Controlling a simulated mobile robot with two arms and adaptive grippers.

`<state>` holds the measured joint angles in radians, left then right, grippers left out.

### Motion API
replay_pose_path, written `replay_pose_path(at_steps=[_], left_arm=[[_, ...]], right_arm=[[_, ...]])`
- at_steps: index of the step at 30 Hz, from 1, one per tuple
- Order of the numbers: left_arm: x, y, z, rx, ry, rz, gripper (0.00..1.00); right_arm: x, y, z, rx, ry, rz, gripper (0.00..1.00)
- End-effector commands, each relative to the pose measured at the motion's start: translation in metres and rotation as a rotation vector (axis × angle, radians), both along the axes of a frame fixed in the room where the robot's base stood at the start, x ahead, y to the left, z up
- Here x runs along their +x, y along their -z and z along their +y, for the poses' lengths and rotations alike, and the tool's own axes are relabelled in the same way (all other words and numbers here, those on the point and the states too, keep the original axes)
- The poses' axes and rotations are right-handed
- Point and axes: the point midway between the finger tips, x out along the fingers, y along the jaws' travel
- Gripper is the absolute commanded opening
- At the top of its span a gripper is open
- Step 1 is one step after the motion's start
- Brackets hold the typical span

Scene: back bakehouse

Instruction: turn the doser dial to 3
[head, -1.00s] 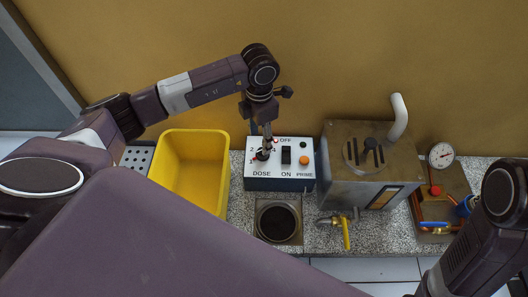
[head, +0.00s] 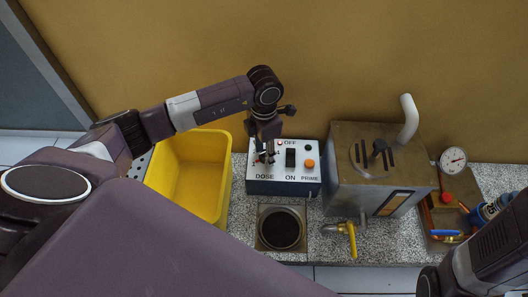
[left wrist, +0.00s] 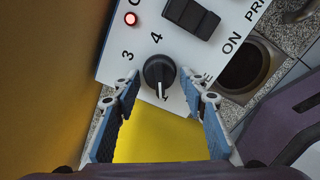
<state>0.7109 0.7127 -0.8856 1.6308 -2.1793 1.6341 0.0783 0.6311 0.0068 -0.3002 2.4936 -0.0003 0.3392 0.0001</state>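The doser (head: 284,188) is a white-topped box with a blue front, standing against the wall in the head view. Its dial (left wrist: 160,72) is a black round knob with a white pointer, seen in the left wrist view. The pointer aims down in that picture, away from the printed 3 (left wrist: 127,55) and 4 (left wrist: 156,37). The mark by the pointer's tip is partly hidden. My left gripper (head: 264,156) is over the dial; in the left wrist view its fingers (left wrist: 165,104) are open and apart, just below the knob, one at each side. My right gripper is out of view.
A red lamp (left wrist: 130,18) is lit on the doser, beside a black rocker switch (head: 290,158) and an orange button (head: 310,164). A yellow tub (head: 190,180) is to the left. A metal machine (head: 375,185) is close on the right, a round drain (head: 281,228) in front.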

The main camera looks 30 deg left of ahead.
Motion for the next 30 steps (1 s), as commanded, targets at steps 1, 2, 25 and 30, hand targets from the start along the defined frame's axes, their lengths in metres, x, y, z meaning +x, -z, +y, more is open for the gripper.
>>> replay_pose_path(at_steps=[1, 2, 25, 30], left_arm=[[0.0, 0.0, 0.0, 0.0, 0.0, 0.0, 0.31], [0.0, 0.0, 0.0, 0.0, 0.0, 0.0, 0.28], [0.001, -0.002, 0.002, 0.003, 0.209, 0.002, 0.07], [0.002, -0.002, 0.003, 0.003, 0.364, 0.0, 0.07]], right_arm=[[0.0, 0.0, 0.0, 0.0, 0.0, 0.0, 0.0], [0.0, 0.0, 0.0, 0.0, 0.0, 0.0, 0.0], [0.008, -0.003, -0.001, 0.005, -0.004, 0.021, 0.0], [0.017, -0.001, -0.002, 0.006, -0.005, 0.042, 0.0]])
